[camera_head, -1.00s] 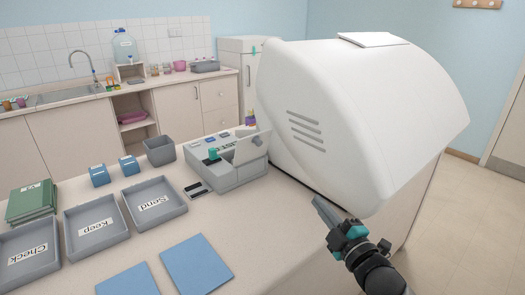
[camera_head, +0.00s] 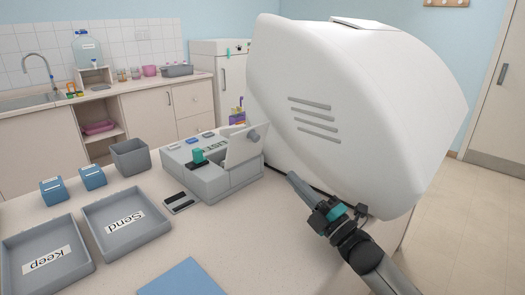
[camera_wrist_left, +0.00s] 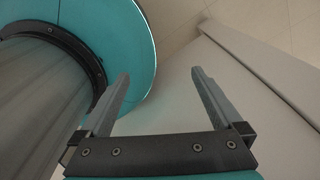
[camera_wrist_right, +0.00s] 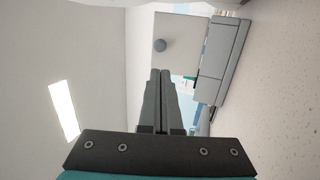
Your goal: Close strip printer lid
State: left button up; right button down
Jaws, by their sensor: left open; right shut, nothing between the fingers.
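The strip printer (camera_head: 205,182) is a grey box on the counter, with a teal knob on top. Its lid (camera_head: 240,150) stands raised at its right end, a pale panel with a round grey knob. The lid also shows in the right wrist view (camera_wrist_right: 180,30), beyond the fingertips, with the printer body (camera_wrist_right: 222,60) beside it. My right gripper (camera_head: 292,177) is shut and empty, to the right of the lid and apart from it. My left gripper (camera_wrist_left: 160,75) is open and empty in the left wrist view, above a pale surface; it is outside the head view.
A large white machine (camera_head: 350,110) stands close behind my right gripper. Trays marked Send (camera_head: 150,238) and Keep (camera_head: 25,275), a grey bin (camera_head: 130,157), a dark strip (camera_head: 181,202) and a blue sheet (camera_head: 185,280) lie left and in front. The counter right of the blue sheet is clear.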

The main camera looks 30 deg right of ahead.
send_near(256, 140)
jog(key=x, duration=0.5)
jog(key=shift+w, duration=0.25)
pick_arm(q)
jog(key=shift+w+d+f, duration=0.1)
jog(key=shift+w+f, duration=0.15)
jog(key=shift+w, duration=0.25)
pick_arm(e)
jog(key=shift+w+a+r, duration=0.15)
jog(key=shift+w+r, duration=0.05)
jog(key=shift+w, duration=0.5)
pick_arm(q)
jog(key=shift+r, duration=0.1)
pick_arm(e)
jog(key=shift+r, duration=0.1)
